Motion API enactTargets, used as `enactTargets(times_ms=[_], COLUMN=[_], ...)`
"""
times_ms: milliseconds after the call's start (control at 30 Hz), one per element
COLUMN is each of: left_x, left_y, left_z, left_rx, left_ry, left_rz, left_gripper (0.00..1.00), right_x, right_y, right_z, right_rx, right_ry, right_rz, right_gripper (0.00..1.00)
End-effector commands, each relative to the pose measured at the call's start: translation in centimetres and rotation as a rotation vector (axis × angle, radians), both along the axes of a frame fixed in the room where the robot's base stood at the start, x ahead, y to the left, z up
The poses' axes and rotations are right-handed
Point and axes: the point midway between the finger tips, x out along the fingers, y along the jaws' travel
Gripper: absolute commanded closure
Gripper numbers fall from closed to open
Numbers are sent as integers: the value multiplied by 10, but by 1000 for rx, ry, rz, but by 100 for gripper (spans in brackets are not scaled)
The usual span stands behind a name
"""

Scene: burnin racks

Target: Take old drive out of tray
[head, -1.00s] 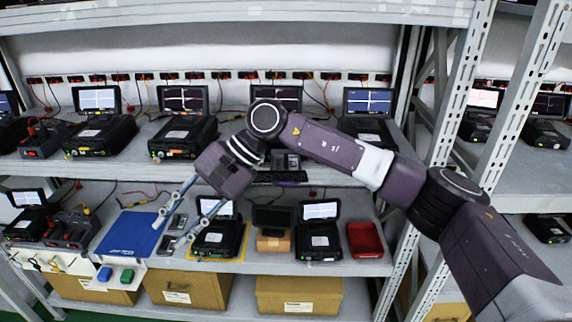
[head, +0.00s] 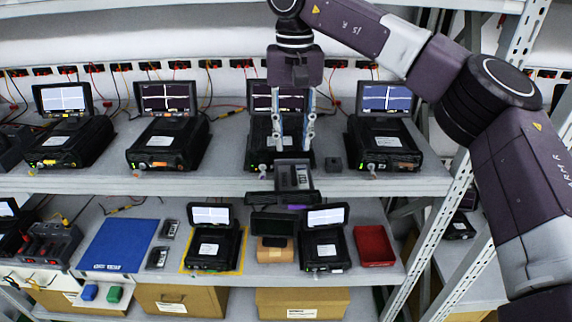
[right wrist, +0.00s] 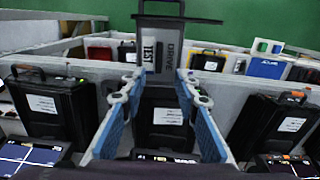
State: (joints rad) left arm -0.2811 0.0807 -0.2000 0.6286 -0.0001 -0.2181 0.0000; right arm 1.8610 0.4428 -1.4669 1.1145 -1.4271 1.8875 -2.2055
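A tray (head: 282,198) sticks out past the front edge of the upper shelf, below the third tester (head: 262,150). A grey drive (head: 293,174) lies in it. In the right wrist view the drive (right wrist: 160,45) carries a label reading "TEST DRIVE", with the tray's black front bar (right wrist: 180,19) beyond it. My right gripper (head: 295,142) points down in front of that tester, above the drive. Its two blue fingers are apart with nothing between them, and in the right wrist view the fingertips (right wrist: 160,84) are short of the drive. My left gripper is not in view.
More testers with screens stand on both sides, such as one at right (head: 385,145). The lower shelf holds a blue mat (head: 119,245), two small drives (head: 170,229), testers and a red bin (head: 374,246).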

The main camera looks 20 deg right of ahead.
Motion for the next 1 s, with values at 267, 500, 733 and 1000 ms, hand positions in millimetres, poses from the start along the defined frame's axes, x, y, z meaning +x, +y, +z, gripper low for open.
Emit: enactTargets(times_ms=[267, 500, 733, 1000], left_x=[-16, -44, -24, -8], left_y=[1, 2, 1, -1], left_z=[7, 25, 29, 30], left_rx=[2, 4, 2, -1], left_ry=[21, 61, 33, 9], left_rz=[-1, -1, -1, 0], left_gripper=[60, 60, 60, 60], right_x=[-1, -4, -3, -3], right_y=[-2, -1, 0, 0], right_z=[-25, -59, -77, -77], right_rx=[-4, -4, -2, -2], right_ry=[3, 4, 0, -1], right_rz=[0, 0, -1, -1], right_gripper=[71, 71, 71, 83])
